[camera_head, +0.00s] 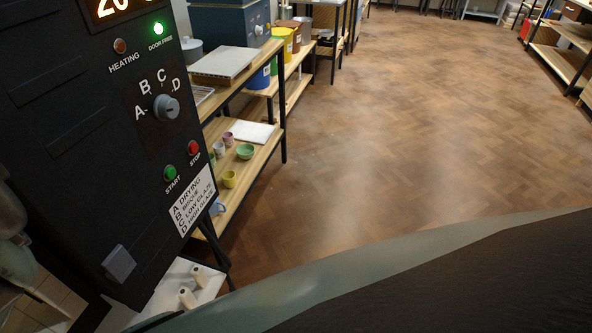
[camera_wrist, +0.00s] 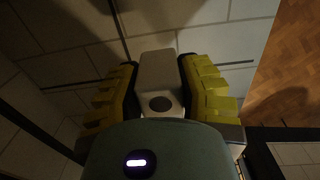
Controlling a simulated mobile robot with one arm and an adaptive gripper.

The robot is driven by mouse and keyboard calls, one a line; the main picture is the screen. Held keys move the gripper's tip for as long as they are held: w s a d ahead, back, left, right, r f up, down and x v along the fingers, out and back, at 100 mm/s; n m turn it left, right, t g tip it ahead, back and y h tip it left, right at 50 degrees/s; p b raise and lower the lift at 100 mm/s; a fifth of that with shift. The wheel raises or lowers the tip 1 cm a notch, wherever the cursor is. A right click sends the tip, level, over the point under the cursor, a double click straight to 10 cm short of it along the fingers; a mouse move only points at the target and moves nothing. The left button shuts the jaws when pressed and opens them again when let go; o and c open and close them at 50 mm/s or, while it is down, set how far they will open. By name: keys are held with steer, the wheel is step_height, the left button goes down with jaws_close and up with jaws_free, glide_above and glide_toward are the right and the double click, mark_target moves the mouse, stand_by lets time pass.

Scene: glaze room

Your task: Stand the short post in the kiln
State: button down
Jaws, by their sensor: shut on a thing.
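In the wrist view my gripper (camera_wrist: 157,64) has yellow ribbed fingers shut on a pale, square-sided post (camera_wrist: 158,88), with a dark round hole in its near end. Pale brick surfaces with dark joint lines, which look like the kiln's inside (camera_wrist: 60,68), lie beyond and around the gripper. I cannot tell whether the post touches them. In the head view the kiln's dark control panel (camera_head: 88,112) fills the left, with a lit green "door free" lamp (camera_head: 157,29). The kiln chamber is mostly hidden there.
Pale cylindrical posts (camera_head: 188,297) are on a white surface (camera_head: 208,288) below the panel. Wooden shelving (camera_head: 262,158) with bowls and cups stands behind the kiln. The parquet floor (camera_head: 420,110) is open to the right.

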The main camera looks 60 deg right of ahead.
steer(key=shift+s+a+f, duration=0.1)
steer(key=shift+s+f, duration=0.05)
steer(key=shift+f, duration=0.8)
steer(key=shift+f+b, duration=0.25)
steer(key=shift+b, duration=0.1)
steer(key=shift+w+d, duration=0.2)
steer(key=shift+w, duration=0.05)
steer(key=shift+f, duration=0.2)
steer(key=c, duration=0.7)
jaws_free()
